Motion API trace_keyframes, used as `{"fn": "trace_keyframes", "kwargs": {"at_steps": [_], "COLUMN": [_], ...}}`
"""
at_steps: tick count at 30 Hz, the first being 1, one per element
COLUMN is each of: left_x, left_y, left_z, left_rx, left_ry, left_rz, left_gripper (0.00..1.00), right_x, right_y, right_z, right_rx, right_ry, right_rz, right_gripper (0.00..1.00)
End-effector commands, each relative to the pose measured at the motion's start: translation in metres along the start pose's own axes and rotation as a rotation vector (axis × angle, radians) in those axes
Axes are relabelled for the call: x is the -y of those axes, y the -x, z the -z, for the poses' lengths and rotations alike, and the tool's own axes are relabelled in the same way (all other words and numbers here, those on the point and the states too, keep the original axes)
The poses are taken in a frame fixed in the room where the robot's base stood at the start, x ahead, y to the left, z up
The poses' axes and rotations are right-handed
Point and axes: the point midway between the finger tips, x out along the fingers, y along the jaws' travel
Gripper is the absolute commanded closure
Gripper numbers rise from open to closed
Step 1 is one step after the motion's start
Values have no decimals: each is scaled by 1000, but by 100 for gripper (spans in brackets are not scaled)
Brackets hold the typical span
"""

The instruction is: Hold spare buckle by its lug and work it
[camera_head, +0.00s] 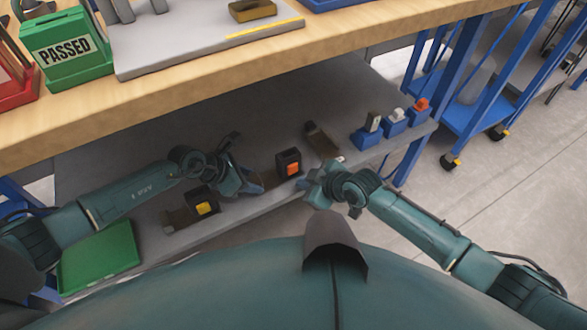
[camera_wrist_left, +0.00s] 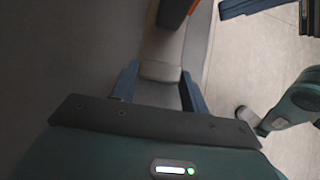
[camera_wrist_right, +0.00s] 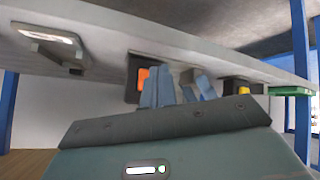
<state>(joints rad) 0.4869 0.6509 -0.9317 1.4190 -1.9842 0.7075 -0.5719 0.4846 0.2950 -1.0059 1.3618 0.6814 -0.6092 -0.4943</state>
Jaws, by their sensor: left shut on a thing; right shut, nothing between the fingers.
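The spare buckle (camera_head: 289,161), a dark housing with an orange button, is on the grey lower shelf. In the left wrist view its housing (camera_wrist_left: 172,14) is at the top. My left gripper (camera_head: 258,187) is beside it, shut on a flat grey-brown piece (camera_wrist_left: 160,71) that appears to be its lug; the join is partly hidden. My right gripper (camera_head: 306,187) is shut and empty, just right of the buckle at the shelf's front edge. In the right wrist view its closed fingers (camera_wrist_right: 158,86) overlap the housing (camera_wrist_right: 132,80) close beside the orange button; contact is unclear.
A yellow-button buckle (camera_head: 203,207) is left on the shelf (camera_head: 140,139), near a green tray (camera_head: 98,257). Another dark brown piece (camera_head: 321,141) lies behind to the right. Blue blocks (camera_head: 366,139) with differently coloured tops stand further right. The wooden worktop (camera_head: 215,88) overhangs the shelf's back.

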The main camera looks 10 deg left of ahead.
Motion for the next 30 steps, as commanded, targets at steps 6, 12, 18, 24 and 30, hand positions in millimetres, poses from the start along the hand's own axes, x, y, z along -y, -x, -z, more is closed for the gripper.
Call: {"fn": "trace_keyframes", "kwargs": {"at_steps": [6,12,18,24,30], "left_x": [0,0,0,0,0], "left_y": [-1,-1,-1,-1,-1], "left_z": [2,2,2,2,2], "left_rx": [-4,-4,-4,-4,-3], "left_ry": [0,0,0,0,0], "left_rz": [1,1,1,1,1], "left_gripper": [100,100,100,100,52], "right_x": [12,18,19,19,19], "right_y": [16,25,26,26,26], "right_z": [-12,-18,-18,-18,-18], "right_rx": [1,0,0,0,-1], "right_ry": [0,2,1,1,1], "right_rz": [0,0,0,0,0], "right_gripper": [100,100,100,100,100]}}
